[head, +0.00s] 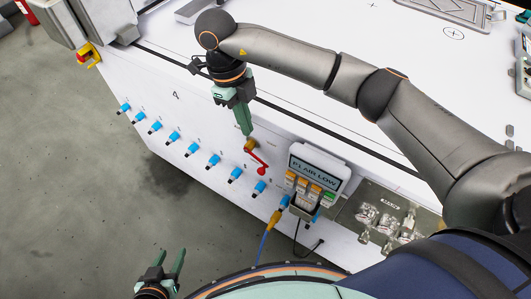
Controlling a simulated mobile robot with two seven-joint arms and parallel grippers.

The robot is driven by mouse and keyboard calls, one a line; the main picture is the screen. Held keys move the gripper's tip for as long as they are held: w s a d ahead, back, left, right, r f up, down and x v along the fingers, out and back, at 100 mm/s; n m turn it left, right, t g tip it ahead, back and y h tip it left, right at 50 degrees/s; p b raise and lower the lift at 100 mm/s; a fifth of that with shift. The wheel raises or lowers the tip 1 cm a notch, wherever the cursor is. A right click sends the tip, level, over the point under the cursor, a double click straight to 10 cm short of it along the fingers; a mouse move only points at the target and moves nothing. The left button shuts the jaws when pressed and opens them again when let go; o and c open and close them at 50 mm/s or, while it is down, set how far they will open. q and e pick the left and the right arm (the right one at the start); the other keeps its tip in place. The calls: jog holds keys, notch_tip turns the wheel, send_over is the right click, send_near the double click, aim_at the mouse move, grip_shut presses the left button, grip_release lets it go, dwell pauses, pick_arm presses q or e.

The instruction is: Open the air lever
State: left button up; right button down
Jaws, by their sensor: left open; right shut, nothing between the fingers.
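The air lever (258,160) is a red handle on a small brass valve on the white front panel. It slants down and right from the valve, ending in a rounded red tip. My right gripper (248,131) reaches over from the right and is shut, with nothing between its green fingers. Its fingertips point down just above the brass valve; I cannot tell whether they touch it. My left gripper (170,264) is open and empty at the bottom left, over the floor and well away from the lever.
Several blue fittings (214,160) line the panel. Metal fittings lie on a plate (355,205) at the right. A red-and-yellow switch (84,55) is at upper left.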

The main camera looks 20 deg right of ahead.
aim_at(260, 169)
pick_arm(q)
jog(key=shift+s+a+f, duration=0.1)
jog(key=shift+s+f, duration=0.1)
jog(key=shift+s, duration=0.2)
jog(key=shift+w+r, duration=0.25)
jog(key=shift+w, duration=0.05)
pick_arm(e)
jog(key=f, duration=0.4)
jog(key=s+d+f, duration=0.1)
jog(key=f, duration=0.4)
jog(key=s+f, duration=0.1)
jog(key=f, duration=0.3)
jog(key=shift+s+d+f, duration=0.15)
jog(key=shift+d+f, duration=0.2)
